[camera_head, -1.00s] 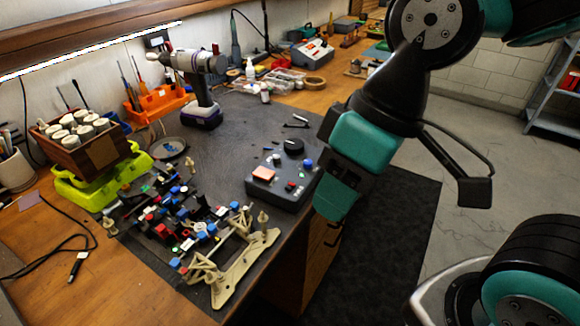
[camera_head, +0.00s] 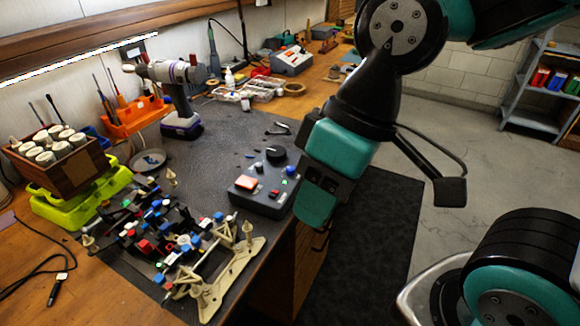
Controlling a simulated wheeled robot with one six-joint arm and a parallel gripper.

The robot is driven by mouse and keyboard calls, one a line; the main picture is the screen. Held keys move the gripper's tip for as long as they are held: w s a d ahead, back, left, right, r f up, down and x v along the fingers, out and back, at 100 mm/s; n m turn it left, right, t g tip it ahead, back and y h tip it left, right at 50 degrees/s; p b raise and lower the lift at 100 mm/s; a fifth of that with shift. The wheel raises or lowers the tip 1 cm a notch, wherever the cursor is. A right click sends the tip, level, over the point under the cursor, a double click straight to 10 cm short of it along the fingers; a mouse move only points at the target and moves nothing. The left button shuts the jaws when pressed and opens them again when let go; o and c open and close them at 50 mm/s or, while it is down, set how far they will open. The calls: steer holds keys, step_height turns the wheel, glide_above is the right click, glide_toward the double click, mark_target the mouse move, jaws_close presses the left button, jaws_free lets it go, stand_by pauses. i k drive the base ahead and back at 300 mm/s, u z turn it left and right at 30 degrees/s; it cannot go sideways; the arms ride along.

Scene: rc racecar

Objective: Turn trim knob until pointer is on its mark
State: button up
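A dark grey control box (camera_head: 264,205) sits on the black mat near the bench's front edge. A large black knob (camera_head: 275,154) stands on its far end. I cannot tell which control is the trim knob, and no pointer or mark is readable. My gripper (camera_head: 315,205) hangs just right of the box, apart from the black knob as far as I can see. Its fingertips are not clearly visible, so its opening cannot be told.
A partly built racecar chassis (camera_head: 213,284) with several coloured parts lies left of the box. A cordless drill (camera_head: 175,90), an orange tool holder (camera_head: 135,115) and a wooden crate (camera_head: 78,172) stand behind. The mat (camera_head: 222,148) behind the box is mostly clear.

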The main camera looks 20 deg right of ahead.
mark_target(290, 169)
steer(key=k, duration=0.5)
steer(key=u, duration=1.2)
steer(key=i, duration=0.8)
steer(key=z, duration=1.75)
